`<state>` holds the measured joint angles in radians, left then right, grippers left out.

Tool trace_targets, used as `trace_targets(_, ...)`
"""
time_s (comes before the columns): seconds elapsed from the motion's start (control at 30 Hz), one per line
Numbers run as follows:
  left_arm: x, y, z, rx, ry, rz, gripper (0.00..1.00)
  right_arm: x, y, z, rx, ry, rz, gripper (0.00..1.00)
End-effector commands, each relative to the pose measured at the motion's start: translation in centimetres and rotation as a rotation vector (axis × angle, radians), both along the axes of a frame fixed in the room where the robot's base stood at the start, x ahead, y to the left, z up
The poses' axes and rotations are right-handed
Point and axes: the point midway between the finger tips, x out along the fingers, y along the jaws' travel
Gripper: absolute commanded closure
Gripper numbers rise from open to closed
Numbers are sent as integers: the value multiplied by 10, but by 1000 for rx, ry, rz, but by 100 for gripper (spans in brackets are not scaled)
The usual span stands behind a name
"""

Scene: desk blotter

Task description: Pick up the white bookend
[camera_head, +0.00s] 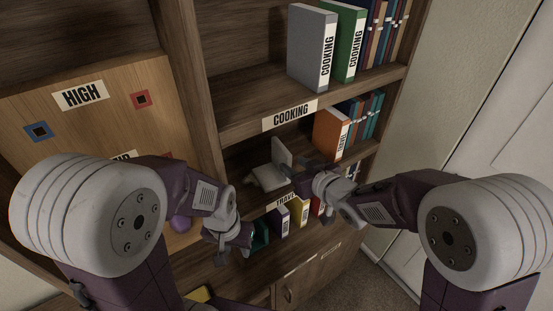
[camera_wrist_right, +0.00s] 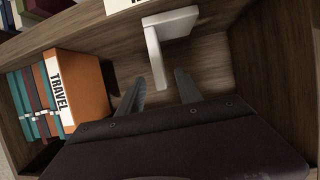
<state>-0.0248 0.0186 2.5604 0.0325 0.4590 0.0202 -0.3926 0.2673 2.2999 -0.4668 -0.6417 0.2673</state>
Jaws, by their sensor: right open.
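The white bookend (camera_head: 281,158) stands on the middle shelf in the head view, left of the orange TRAVEL book. It is L-shaped, with an upright plate and a flat foot. In the right wrist view the white bookend (camera_wrist_right: 157,58) is just beyond my fingertips. My right gripper (camera_wrist_right: 160,82) is open, with a finger on either side of an empty gap facing the bookend. In the head view my right gripper (camera_head: 296,170) reaches in from the right, close beside the bookend. My left gripper (camera_head: 224,250) hangs lower left, by the lower shelf; its fingers are unclear.
An orange TRAVEL book (camera_wrist_right: 75,85) and several thin books stand beside the right gripper. The COOKING shelf (camera_head: 240,128) is above, with a grey book (camera_head: 308,45) and a green book (camera_head: 347,40). A wooden board (camera_head: 110,115) stands at left.

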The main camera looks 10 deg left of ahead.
Motion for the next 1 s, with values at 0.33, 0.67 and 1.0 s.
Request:
trace_targets(0.33, 0, 0, 8, 0, 0, 0, 64, 27, 22, -15, 0, 1, 0, 58)
trace_targets(0.67, 0, 0, 24, 0, 0, 0, 64, 51, 42, -30, -1, 3, -2, 58)
trace_targets(1.0, 0, 0, 25, 0, 0, 0, 64, 64, 52, -39, 0, 0, -2, 58)
